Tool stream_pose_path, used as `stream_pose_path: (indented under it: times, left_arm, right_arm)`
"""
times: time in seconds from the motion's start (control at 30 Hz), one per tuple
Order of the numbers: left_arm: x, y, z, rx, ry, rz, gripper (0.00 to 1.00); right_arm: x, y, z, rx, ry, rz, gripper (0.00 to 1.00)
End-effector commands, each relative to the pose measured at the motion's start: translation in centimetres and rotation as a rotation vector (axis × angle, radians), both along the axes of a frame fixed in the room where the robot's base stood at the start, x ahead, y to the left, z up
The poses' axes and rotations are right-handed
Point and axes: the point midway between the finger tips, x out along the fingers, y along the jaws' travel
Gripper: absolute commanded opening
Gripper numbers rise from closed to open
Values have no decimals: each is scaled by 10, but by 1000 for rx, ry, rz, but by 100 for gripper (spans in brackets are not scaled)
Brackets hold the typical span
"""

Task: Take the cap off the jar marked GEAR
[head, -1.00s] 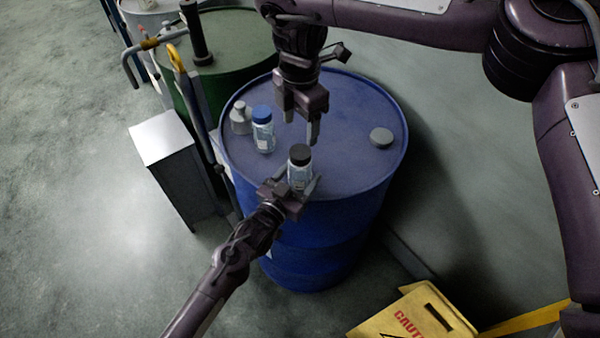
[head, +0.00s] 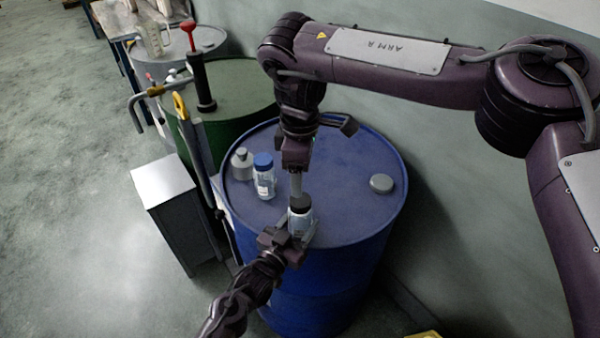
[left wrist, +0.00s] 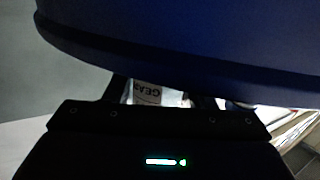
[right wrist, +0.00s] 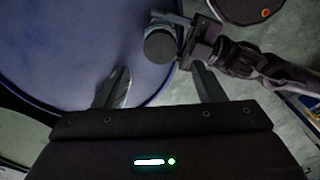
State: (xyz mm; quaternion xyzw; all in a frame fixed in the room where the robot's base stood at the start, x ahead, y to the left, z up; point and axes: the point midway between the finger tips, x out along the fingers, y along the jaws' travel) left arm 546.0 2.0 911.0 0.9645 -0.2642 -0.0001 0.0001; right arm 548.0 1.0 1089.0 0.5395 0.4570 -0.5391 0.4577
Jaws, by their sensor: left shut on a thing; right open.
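The jar marked GEAR (head: 301,222) is upright at the near edge of the blue drum's top, with its black cap (head: 300,201) on. Part of its label (left wrist: 150,93) shows in the left wrist view. My left gripper (head: 292,240) is shut around the jar's body from the near side. My right gripper (head: 296,192) is open and points down just above the cap. In the right wrist view the cap (right wrist: 159,46) lies beyond the open fingertips and a little above the space between them. I see no contact between right fingers and cap.
The blue drum (head: 345,215) also bears a blue-capped jar (head: 264,180), a grey bottle (head: 242,165) and a round grey bung (head: 381,184). A green drum (head: 240,90) with a pump stands behind. A grey box (head: 165,184) stands at left. The drum top's right side is mostly clear.

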Motion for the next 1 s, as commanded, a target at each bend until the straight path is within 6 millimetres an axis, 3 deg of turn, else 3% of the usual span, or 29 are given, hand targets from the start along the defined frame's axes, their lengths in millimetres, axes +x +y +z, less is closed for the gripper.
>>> stream_pose_path:
  times: [0.2, 0.4, 0.63, 1.0]
  left_arm:
    - [0, 0, 0, -1, -1, 0, 0]
    - [0, 0, 0, -1, -1, 0, 0]
    - [0, 0, 0, -1, -1, 0, 0]
    - [0, 0, 0, -1, -1, 0, 0]
  right_arm:
    - [-1, 0, 0, 0, 0, -445, 63]
    - [-1, 0, 0, 1, 0, -700, 63]
    - [-1, 0, -10, -2, 0, -782, 63]
    - [-1, 0, -64, -2, 0, -779, 63]
